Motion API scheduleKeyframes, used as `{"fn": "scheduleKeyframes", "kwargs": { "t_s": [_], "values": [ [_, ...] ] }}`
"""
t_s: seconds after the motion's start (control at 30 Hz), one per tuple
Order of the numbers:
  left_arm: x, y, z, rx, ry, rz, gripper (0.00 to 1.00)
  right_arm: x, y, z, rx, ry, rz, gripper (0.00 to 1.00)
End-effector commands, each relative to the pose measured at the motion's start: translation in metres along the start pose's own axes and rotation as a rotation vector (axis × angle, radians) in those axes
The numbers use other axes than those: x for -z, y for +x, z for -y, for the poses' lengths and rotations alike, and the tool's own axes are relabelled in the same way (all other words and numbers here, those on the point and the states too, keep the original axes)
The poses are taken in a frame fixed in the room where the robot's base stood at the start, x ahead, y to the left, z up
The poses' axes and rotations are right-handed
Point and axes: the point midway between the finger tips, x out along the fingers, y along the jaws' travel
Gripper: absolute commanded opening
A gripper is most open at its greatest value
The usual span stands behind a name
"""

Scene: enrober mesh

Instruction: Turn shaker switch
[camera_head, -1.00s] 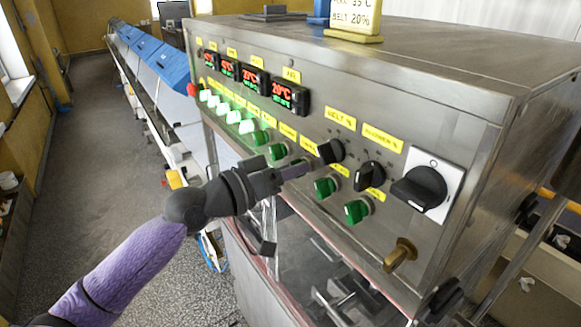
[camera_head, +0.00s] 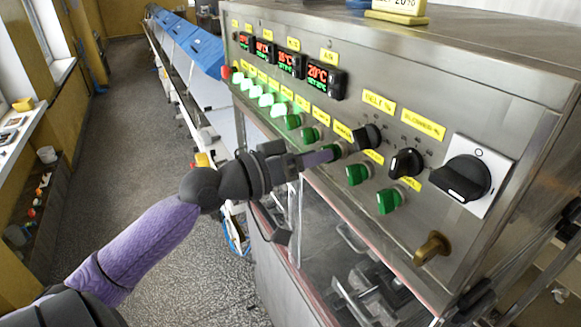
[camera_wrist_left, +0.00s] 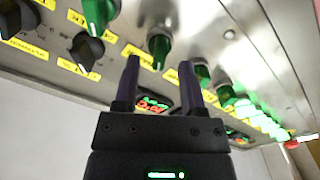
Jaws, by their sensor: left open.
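A row of green rotary switches runs along the steel control panel (camera_head: 455,115). My left gripper (camera_head: 328,157) is open, its fingertips close to one unlit green switch that they partly hide in the head view. In the left wrist view this green switch (camera_wrist_left: 160,48) shows just beyond and between the two open fingertips (camera_wrist_left: 160,66); contact cannot be told. Unlit green switches stand on both sides of it, one further left (camera_head: 311,134) and one further right (camera_head: 357,174). The label naming the shaker is too small to read. My right gripper is out of view.
Black knobs (camera_head: 406,163) sit right of the gripper, with a large black main switch (camera_head: 468,178) beyond. Lit green switches (camera_head: 265,99) and red displays (camera_head: 323,79) are at the left. A brass handle (camera_head: 432,248) sticks out below. Floor (camera_head: 130,150) left of the machine is clear.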

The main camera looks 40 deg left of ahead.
Motion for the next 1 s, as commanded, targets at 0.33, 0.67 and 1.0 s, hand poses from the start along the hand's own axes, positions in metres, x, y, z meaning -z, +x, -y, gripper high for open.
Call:
{"fn": "scheduleKeyframes", "kwargs": {
  "t_s": [0.33,0.67,1.0],
  "values": [
    [-0.004,-0.066,0.003,0.000,-0.002,0.000,0.53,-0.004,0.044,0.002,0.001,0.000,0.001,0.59],
    [-0.001,-0.078,0.000,-0.001,0.001,0.002,0.53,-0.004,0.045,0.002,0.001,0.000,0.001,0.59],
    [-0.017,-0.078,0.030,0.056,-0.025,-0.012,0.53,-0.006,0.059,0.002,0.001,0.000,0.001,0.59]
  ]
}}
